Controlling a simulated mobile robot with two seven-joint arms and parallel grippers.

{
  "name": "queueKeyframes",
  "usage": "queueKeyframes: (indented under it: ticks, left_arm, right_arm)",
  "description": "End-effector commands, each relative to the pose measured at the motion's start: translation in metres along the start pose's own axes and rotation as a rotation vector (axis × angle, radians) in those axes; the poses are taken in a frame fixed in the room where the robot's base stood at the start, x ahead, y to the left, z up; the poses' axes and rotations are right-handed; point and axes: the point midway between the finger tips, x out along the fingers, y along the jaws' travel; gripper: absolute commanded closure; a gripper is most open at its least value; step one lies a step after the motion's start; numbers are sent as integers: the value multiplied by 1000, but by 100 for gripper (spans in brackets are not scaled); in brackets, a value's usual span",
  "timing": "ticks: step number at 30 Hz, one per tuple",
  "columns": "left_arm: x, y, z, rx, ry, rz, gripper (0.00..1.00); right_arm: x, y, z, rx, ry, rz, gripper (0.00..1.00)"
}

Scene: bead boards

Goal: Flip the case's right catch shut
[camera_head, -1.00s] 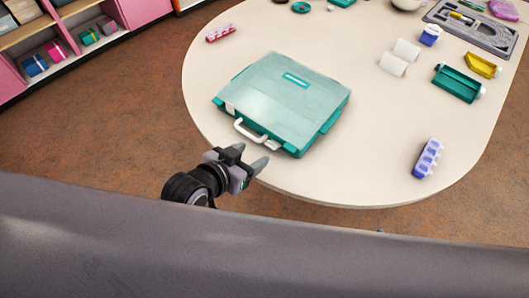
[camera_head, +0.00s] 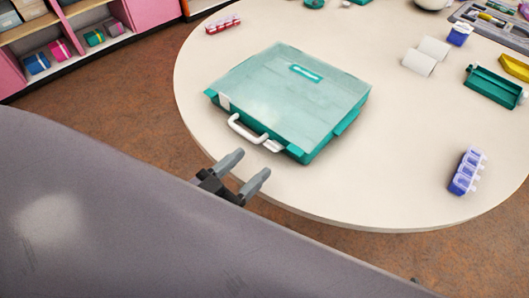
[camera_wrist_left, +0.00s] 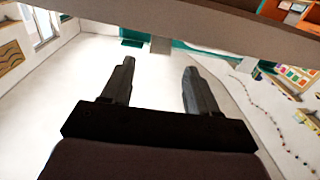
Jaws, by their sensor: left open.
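The teal case (camera_head: 290,100) lies on the table with its translucent lid down. Its white handle (camera_head: 245,131) sticks out of the front side. The white left catch (camera_head: 223,101) is at the left of the handle. The white right catch (camera_head: 272,146) is at its right and seems to stand out from the front; its exact angle is too small to tell. My left gripper (camera_head: 251,163) is open and empty, in front of the right catch and apart from it. In the left wrist view the open fingers (camera_wrist_left: 158,68) point toward a small pale piece below a teal edge. My right gripper is not in view.
The round cream table (camera_head: 370,190) has its front edge near my left gripper. A red pill box (camera_head: 223,24) lies behind the case.

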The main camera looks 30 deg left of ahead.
Motion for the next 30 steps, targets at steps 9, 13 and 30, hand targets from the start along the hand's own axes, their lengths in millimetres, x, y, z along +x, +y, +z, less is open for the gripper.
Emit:
queueKeyframes:
  ticks: [9,13,30]
  left_arm:
    - [37,0,0,-2,1,0,40]
    - [44,0,0,-2,-1,0,40]
    - [46,0,1,-2,-2,0,97]
  right_arm:
    - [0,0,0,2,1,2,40]
    - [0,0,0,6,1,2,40]
    - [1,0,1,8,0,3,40]
